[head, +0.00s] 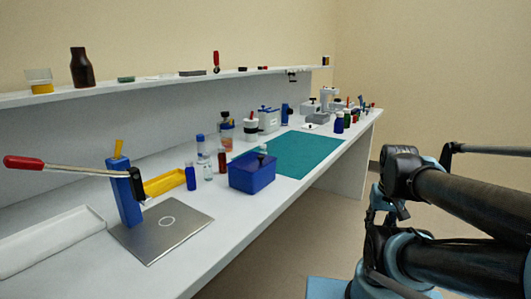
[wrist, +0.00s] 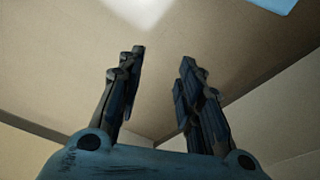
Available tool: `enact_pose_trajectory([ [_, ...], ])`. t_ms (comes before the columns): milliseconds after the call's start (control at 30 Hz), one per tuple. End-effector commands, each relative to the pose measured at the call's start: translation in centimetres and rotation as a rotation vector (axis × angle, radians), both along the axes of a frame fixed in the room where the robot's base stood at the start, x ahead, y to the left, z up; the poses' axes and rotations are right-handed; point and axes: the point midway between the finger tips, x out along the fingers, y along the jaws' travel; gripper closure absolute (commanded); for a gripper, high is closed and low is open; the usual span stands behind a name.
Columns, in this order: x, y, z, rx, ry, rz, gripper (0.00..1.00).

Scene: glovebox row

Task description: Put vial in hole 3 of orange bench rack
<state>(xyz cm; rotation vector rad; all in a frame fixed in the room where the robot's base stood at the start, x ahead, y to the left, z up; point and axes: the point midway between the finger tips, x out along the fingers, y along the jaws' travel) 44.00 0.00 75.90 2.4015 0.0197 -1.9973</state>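My gripper (wrist: 163,56) shows in the wrist view with its two fingers apart and nothing between them. It points at bare floor and wall, away from the bench. Several small bottles or vials stand mid-bench in the head view: a blue one (head: 191,177), a clear one (head: 208,172) and a red-brown one (head: 222,161). I cannot tell which is the task's vial. I cannot make out an orange bench rack or its holes. A blue box (head: 252,175) stands right of the vials, and a yellow tray (head: 165,182) lies to their left.
A lever press (head: 125,193) with a red handle stands on a metal plate (head: 165,228) at the near left. A white tray (head: 45,243) lies beside it. A teal mat (head: 295,155) is largely clear. Small equipment crowds the far bench. A shelf (head: 130,86) runs above.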

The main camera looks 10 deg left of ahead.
Motion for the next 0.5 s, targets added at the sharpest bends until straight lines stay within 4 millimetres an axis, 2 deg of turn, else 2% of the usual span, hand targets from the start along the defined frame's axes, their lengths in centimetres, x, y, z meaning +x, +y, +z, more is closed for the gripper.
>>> enact_pose_trajectory([
  [200, 0.0, 0.0, 0.0, 0.0, 0.0, 0.0, 0.67],
  [267, 0.0, 0.0, 0.0, 0.0, 0.0, 0.001, 0.53],
  [300, -0.6, 0.1, 0.6, 0.0, -0.009, 0.006, 0.53],
  [367, -0.5, 0.2, 1.2, -0.001, -0.01, 0.024, 0.53],
  [500, 1.6, 1.1, 4.2, -0.005, -0.001, 0.127, 0.53],
])
